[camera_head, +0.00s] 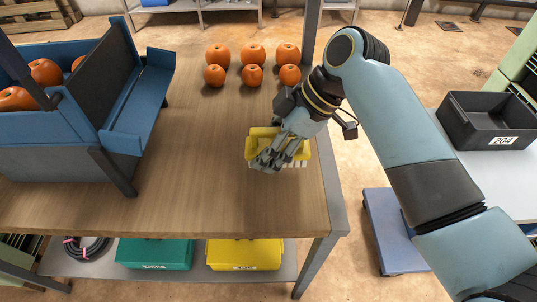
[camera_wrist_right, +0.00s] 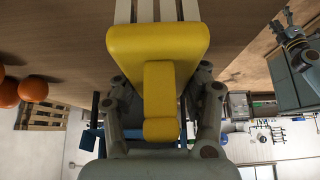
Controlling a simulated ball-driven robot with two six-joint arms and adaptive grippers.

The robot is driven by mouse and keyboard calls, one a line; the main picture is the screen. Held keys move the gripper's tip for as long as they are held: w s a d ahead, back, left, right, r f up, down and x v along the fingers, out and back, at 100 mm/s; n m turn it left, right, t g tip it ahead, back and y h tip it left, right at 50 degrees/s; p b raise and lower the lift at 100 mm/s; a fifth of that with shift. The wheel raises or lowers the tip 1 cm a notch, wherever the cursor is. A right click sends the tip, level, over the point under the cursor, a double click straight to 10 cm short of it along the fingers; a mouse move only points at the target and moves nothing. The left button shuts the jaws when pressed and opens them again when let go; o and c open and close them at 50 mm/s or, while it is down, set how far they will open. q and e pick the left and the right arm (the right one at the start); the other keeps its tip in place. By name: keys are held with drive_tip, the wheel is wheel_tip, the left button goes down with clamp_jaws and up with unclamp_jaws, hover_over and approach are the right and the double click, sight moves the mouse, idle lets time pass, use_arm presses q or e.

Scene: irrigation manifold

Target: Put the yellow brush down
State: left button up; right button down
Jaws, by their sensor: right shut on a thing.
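The yellow brush (camera_head: 264,131) is at the right part of the wooden table, near its right edge. My right gripper (camera_head: 268,160) comes down over it and is shut on it, hiding part of its body. Its pale bristles show beside the fingers, low over the tabletop; I cannot tell whether they touch it. In the right wrist view the brush (camera_wrist_right: 158,45) fills the middle, with a finger on each side of its yellow grip and white bristle strips beyond.
The wooden table (camera_head: 205,195) is clear to the left of the brush. Several orange fruits (camera_head: 252,55) stand in two rows at the back. A blue bin (camera_head: 140,105) with more fruit stands on the left. A black crate (camera_head: 480,125) is on a separate surface at right.

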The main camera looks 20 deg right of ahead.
wheel_tip(320, 180, down, 3)
drive_tip(key=shift+r+p, duration=0.1)
drive_tip(key=shift+p, duration=0.5)
drive_tip(key=shift+d+f, duration=0.1)
drive_tip(key=shift+f, duration=0.4)
drive_tip(key=shift+s+f+b, duration=0.2)
drive_tip(key=shift+b, duration=0.1)
drive_tip(key=c, duration=1.1)
unclamp_jaws()
drive_tip(key=o, duration=0.5)
drive_tip(key=shift+w+f, duration=0.15)
drive_tip(key=shift+c, duration=0.2)
